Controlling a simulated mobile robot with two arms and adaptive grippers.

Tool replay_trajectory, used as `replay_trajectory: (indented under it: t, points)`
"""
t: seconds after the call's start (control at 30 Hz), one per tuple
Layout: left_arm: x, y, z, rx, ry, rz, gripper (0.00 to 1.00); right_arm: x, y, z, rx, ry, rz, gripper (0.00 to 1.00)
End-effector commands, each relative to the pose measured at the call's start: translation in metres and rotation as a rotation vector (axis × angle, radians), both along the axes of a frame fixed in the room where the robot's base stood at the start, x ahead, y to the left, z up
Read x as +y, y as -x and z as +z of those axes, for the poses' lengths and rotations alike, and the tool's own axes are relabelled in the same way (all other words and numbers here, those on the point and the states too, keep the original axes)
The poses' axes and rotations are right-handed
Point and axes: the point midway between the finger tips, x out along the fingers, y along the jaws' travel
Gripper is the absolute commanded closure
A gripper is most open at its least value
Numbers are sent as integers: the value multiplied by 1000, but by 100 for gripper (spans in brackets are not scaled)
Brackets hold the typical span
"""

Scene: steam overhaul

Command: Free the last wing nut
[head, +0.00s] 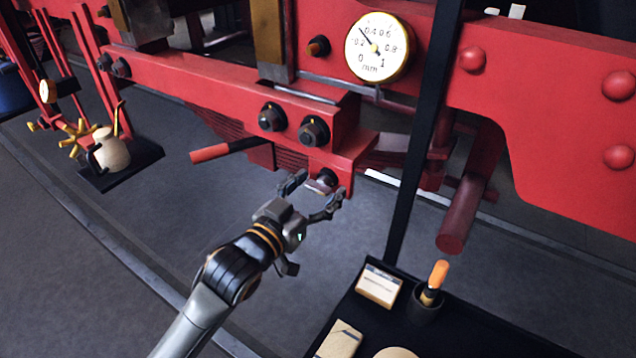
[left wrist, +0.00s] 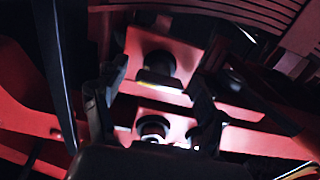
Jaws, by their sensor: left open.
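My left gripper (head: 315,190) is open, with its two fingers spread just below the red bracket on the machine. A small dark round piece with a pale, shiny edge (head: 323,182) sits under the bracket, between or just behind the fingertips. I cannot tell whether it is the wing nut or whether the fingers touch it. In the left wrist view the fingers of my left gripper (left wrist: 155,105) stand apart. Between them are a dark round fastener (left wrist: 158,63) and a lower one with a bright rim (left wrist: 153,127). No wing shape shows clearly. My right gripper is out of view.
Two dark hex nuts (head: 272,117) (head: 313,131) sit on the red beam above. A red-tipped lever (head: 210,153) sticks out left. A gauge (head: 378,47) is higher up. A black post (head: 420,130) and black tray (head: 465,335) stand right.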

Motion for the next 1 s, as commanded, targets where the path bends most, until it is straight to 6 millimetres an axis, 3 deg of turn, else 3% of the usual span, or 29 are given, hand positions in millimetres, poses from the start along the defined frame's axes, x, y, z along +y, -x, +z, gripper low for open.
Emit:
replay_trajectory:
  t: [0.33, 0.6, 1.0]
  points:
    - [-2, -3, 0, 0, 0, 0, 29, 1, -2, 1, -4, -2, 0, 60]
    - [-2, -3, 0, 0, 0, 0, 84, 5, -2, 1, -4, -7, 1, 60]
    - [-2, -3, 2, 38, 55, 1, 85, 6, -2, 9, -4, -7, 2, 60]
